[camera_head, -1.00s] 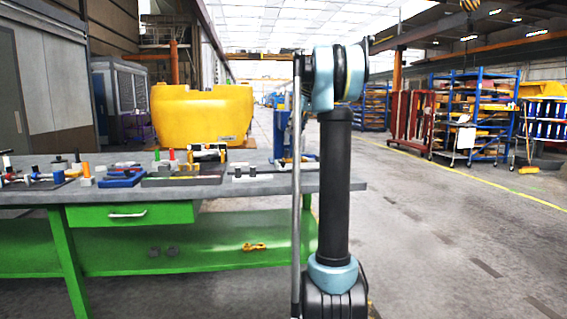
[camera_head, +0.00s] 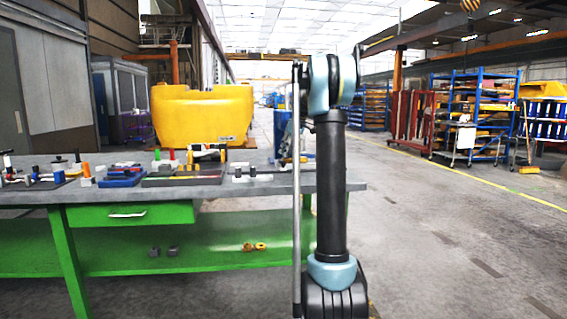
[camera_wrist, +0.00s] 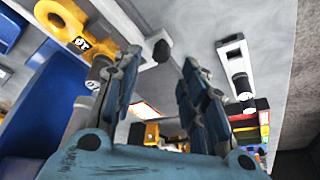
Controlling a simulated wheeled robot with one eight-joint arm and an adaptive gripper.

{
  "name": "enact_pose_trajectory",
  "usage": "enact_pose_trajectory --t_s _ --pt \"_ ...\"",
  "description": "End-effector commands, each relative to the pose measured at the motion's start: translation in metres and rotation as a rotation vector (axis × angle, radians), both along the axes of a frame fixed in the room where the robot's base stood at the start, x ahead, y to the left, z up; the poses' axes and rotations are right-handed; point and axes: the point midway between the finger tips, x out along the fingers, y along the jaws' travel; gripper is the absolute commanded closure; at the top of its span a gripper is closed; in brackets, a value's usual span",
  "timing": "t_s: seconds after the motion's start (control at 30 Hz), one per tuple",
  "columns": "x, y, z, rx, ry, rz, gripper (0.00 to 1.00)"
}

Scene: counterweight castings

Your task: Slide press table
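A blue upright machine (camera_head: 281,130), which looks like the press, stands at the right end of the grey bench, partly hidden behind my arm. In the wrist view a large blue body (camera_wrist: 42,105) fills the left side, with a yellow ring-shaped part (camera_wrist: 62,22) above it. I cannot tell clearly which part is the press table. My gripper (camera_wrist: 158,75) is open, its two blue-grey fingers apart. A small dark knob (camera_wrist: 161,50) shows between and just beyond the fingertips; no contact is visible. My gripper is hidden in the head view.
The bench (camera_head: 230,188) carries several small tools and blocks on its left and middle. It has a green drawer (camera_head: 130,214) and a lower shelf. A white-and-grey part (camera_wrist: 236,68) lies right of the fingers in the wrist view. Open floor lies to the right.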

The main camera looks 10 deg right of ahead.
Motion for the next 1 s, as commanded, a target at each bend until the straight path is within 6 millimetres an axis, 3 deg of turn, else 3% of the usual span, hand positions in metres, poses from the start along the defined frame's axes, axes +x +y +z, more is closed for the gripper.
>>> enact_pose_trajectory --t_s 0.33,0.77,0.93,1.0 --pt "0.013 0.013 -0.043 0.0 0.0 0.0 0.61" --pt "0.015 0.015 -0.051 0.0 0.0 -0.001 0.61" --pt "0.015 0.015 -0.051 0.0 0.0 -0.001 0.97" --pt "0.015 0.015 -0.051 0.0 0.0 -0.001 1.0"
